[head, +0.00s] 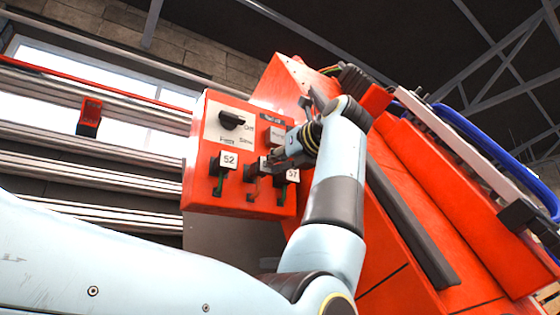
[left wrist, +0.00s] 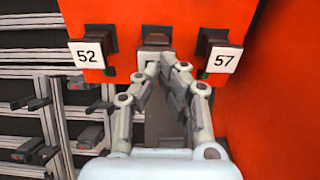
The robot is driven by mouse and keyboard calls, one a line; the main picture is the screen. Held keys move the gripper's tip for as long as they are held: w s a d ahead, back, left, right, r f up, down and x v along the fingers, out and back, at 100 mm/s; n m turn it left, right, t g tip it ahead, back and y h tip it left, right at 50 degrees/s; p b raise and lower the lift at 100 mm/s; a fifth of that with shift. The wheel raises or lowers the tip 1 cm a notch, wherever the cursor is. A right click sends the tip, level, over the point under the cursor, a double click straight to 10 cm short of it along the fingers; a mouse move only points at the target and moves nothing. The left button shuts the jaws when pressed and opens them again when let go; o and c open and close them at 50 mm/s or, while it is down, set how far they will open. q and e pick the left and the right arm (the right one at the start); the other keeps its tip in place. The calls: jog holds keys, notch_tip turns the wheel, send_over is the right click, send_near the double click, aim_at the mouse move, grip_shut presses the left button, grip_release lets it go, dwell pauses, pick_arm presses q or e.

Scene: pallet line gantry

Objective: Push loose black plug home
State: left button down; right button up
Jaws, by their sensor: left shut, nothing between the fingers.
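An orange control box (head: 237,190) carries a row of dark plugs on its front. The left plug bears a white tag 52 (head: 229,160) and the right one a white tag 57 (head: 292,175). In the head view the gripper partly hides that plug. My right gripper is not in view.
A large orange machine body (head: 400,215) rises close on the right. Metal rails (head: 90,165) run along the left.

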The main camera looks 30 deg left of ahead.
pick_arm(q)
jog(key=shift+a+r, duration=0.1)
jog(key=shift+a, duration=0.05)
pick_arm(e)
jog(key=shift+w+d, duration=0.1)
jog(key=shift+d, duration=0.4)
pick_arm(q)
jog(key=p+x, duration=0.1)
jog(key=x, duration=0.1)
jog(key=shift+w+a+r, duration=0.1)
jog(key=shift+a, duration=0.1)
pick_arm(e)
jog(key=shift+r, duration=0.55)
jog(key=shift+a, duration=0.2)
pick_arm(q)
jog(key=shift+d, duration=0.1)
